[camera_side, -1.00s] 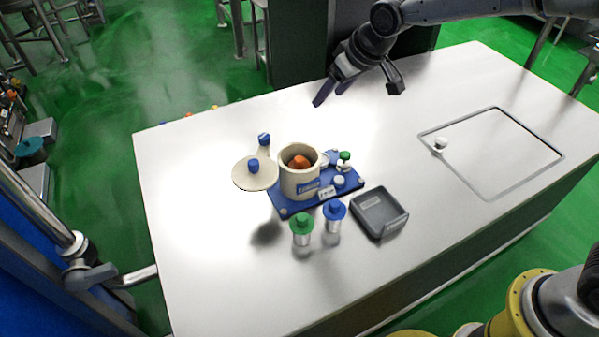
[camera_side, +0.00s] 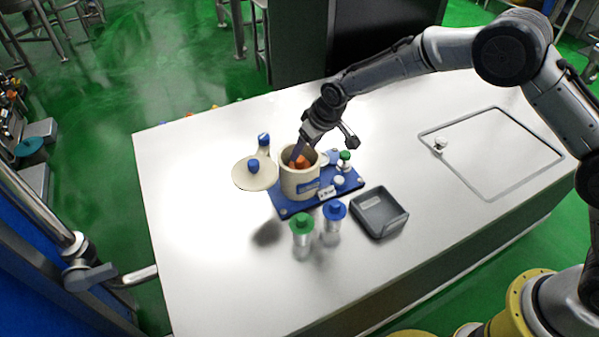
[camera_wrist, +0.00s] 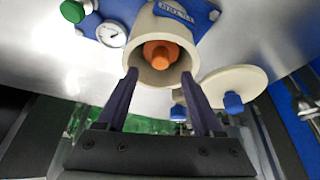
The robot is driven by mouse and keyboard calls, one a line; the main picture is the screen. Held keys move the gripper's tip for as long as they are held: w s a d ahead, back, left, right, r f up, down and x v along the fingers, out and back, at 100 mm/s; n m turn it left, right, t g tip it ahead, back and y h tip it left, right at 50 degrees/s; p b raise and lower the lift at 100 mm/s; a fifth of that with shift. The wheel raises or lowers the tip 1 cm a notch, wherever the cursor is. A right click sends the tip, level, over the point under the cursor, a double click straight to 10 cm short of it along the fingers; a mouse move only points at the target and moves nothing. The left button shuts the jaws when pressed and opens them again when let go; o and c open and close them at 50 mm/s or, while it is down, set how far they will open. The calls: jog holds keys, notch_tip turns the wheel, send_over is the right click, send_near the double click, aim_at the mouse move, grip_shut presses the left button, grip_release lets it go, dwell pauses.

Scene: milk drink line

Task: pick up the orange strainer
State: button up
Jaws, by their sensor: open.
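The orange strainer (camera_side: 299,162) sits inside a cream pot (camera_side: 299,186) that stands on a blue base. In the wrist view the strainer (camera_wrist: 160,54) shows as an orange knob within the pot's mouth (camera_wrist: 150,22). My gripper (camera_side: 302,150) is over the pot's back rim in the side view. In the wrist view its two dark fingers (camera_wrist: 158,78) are open, spread at either side of the pot's mouth, with nothing between them gripped. The strainer's lower part is hidden in the pot.
A cream lid with a blue knob (camera_side: 253,173) is left of the pot. A green-topped canister (camera_side: 302,235) and a blue-topped canister (camera_side: 333,222) stand in front. A dark tray (camera_side: 379,212) is right of them. A gauge (camera_wrist: 111,34) is beside the pot. The right tabletop is mostly clear.

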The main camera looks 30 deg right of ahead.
aim_at(300, 158)
jog(key=shift+x, duration=2.35)
jog(key=shift+s, duration=0.1)
grip_shut()
